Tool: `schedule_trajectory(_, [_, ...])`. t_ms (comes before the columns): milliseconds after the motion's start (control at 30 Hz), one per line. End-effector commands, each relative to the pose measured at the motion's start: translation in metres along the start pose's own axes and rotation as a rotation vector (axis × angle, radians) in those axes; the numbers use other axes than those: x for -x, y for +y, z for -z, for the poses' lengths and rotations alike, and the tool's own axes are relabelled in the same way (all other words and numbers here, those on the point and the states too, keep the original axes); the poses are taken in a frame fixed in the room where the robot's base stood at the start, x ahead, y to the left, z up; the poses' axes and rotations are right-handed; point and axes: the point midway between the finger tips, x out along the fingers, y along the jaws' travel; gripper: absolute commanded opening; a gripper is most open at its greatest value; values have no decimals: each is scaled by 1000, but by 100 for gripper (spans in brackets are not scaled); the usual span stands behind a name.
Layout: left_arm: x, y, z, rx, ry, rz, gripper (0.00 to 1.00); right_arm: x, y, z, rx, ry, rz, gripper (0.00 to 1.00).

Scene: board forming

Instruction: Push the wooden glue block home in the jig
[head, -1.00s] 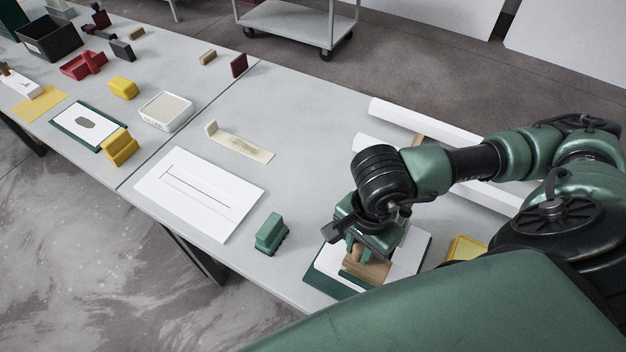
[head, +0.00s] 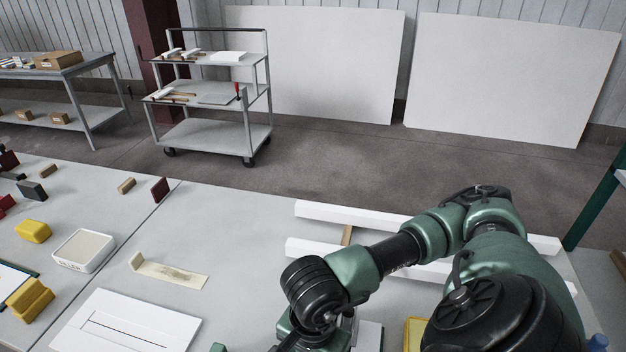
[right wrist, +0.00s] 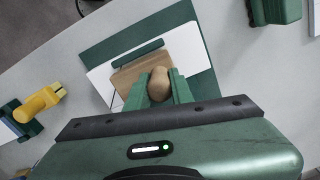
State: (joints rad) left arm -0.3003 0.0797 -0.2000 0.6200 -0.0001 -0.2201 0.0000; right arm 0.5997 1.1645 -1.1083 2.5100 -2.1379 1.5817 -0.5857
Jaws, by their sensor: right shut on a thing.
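In the right wrist view, the wooden glue block (right wrist: 128,77) lies on the white board (right wrist: 190,46) of the jig, over a dark green base (right wrist: 106,48). A green stop bar (right wrist: 137,53) runs along the block's far edge; I cannot tell whether they touch. My right gripper (right wrist: 157,80) is shut on a rounded wooden piece at the block's near side, one green finger on each side of it. In the head view, my right gripper is cut off at the bottom edge, and the block is out of frame. My left gripper is not in view.
A yellow tool (right wrist: 40,103) lies left of the jig and a green block (right wrist: 276,10) lies right of it. Long white strips (head: 345,213) lie behind my arm. A slotted white sheet (head: 150,325) and a filler tub (head: 84,250) are at left.

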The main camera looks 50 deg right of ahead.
Motion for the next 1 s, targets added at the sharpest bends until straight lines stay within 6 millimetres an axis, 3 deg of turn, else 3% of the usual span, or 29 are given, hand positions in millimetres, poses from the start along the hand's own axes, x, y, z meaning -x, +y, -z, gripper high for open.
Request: schedule_trajectory(1000, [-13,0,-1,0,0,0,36,-14,0,0,1,-1,0,0])
